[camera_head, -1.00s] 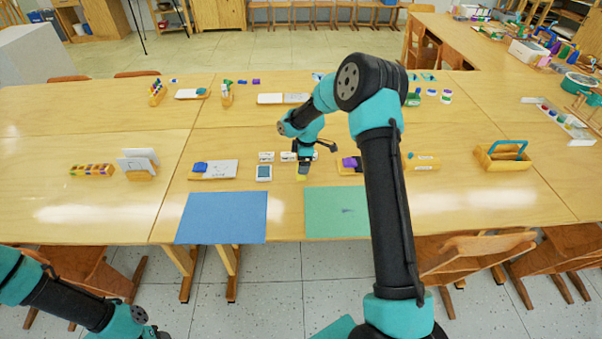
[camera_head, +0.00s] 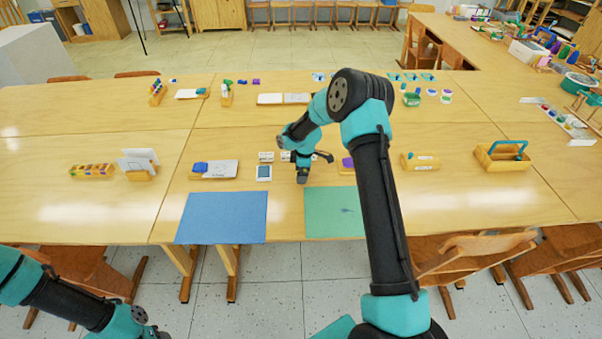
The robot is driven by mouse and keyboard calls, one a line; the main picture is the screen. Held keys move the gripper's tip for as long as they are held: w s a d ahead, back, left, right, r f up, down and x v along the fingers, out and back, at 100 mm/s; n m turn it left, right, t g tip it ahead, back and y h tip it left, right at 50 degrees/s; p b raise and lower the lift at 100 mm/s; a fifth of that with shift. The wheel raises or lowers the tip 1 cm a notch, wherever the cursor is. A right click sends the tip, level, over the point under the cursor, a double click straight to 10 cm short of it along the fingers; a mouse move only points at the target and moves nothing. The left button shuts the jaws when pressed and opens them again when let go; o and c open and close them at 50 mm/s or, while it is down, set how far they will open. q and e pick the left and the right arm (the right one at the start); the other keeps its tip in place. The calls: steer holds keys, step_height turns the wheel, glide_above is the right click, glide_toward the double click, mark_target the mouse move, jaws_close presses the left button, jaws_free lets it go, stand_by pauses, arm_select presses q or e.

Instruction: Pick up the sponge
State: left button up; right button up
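My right gripper (camera_head: 302,179) points down at the table, just behind the gap between the blue mat and the green mat. I cannot see whether its fingers are open or shut. No sponge can be made out now. The spot where a small yellow piece showed earlier is covered by the gripper, so I cannot tell whether it is held. My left arm (camera_head: 75,301) hangs low at the bottom left, off the table, and its fingertips are out of the picture.
The blue mat (camera_head: 222,217) and green mat (camera_head: 332,224) lie at the front edge. A small white-framed card (camera_head: 264,173) lies left of the gripper, with small white blocks (camera_head: 266,157) behind. A purple item (camera_head: 347,163) is to the right, partly behind my arm. A yellow caddy (camera_head: 502,158) stands farther right.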

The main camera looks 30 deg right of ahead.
steer(key=shift+c, duration=0.2)
steer(key=c, duration=1)
steer(key=shift+r, duration=0.15)
steer(key=shift+r, duration=0.55)
steer(key=shift+s+a+r, duration=0.1)
steer(key=shift+s+r, duration=0.05)
steer(key=shift+r, duration=0.45)
steer(key=shift+s+a+r, duration=0.1)
steer(key=shift+s+r, duration=0.05)
steer(key=shift+r, duration=0.4)
steer(key=s+a, duration=0.2)
steer(key=s, duration=0.2)
steer(key=s+a+r, duration=0.1)
steer(key=s+a, duration=0.2)
steer(key=s, duration=0.1)
steer(key=s+a, duration=0.3)
steer(key=s, duration=0.2)
steer(key=shift+r, duration=0.2)
